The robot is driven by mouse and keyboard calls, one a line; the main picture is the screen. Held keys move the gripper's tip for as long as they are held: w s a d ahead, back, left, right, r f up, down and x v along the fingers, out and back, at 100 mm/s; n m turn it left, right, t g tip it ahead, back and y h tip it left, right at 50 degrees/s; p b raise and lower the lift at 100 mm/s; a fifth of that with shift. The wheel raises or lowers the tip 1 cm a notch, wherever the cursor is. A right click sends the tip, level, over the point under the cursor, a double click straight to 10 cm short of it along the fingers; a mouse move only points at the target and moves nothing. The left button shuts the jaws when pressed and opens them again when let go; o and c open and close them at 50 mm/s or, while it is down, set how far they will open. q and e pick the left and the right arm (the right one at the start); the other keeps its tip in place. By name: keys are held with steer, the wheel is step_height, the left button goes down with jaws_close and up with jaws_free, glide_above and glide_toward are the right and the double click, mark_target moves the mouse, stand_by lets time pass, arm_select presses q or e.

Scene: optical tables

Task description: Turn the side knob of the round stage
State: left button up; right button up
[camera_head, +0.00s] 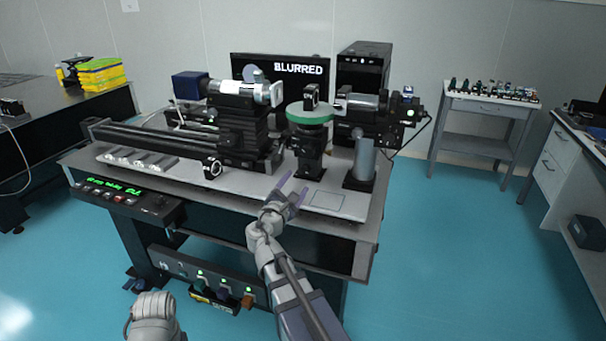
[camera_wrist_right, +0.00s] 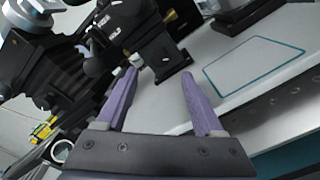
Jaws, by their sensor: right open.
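The round stage has a green disc top (camera_head: 311,114) on a black post and stands on the table's grey plate in the head view. In the right wrist view its black lower body (camera_wrist_right: 150,35) shows at the top. A small knob with a pale end (camera_wrist_right: 136,60) shows by the left fingertip; I cannot tell whether they touch. My right gripper (camera_head: 293,187) is open, its purple fingers pointing at the stage's base from the front. It also shows in the right wrist view (camera_wrist_right: 160,77), with nothing between the fingers. My left gripper is out of view; only part of that arm shows.
A black mount with a lens barrel (camera_head: 240,125) stands left of the stage. A grey cylinder on a black base (camera_head: 364,158) stands to its right. A monitor (camera_head: 300,70) is behind. A teal outlined rectangle (camera_head: 328,201) marks bare plate at the front right.

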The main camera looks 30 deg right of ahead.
mark_target(305, 171)
steer(key=x, duration=0.7)
jaws_close()
stand_by(0.6)
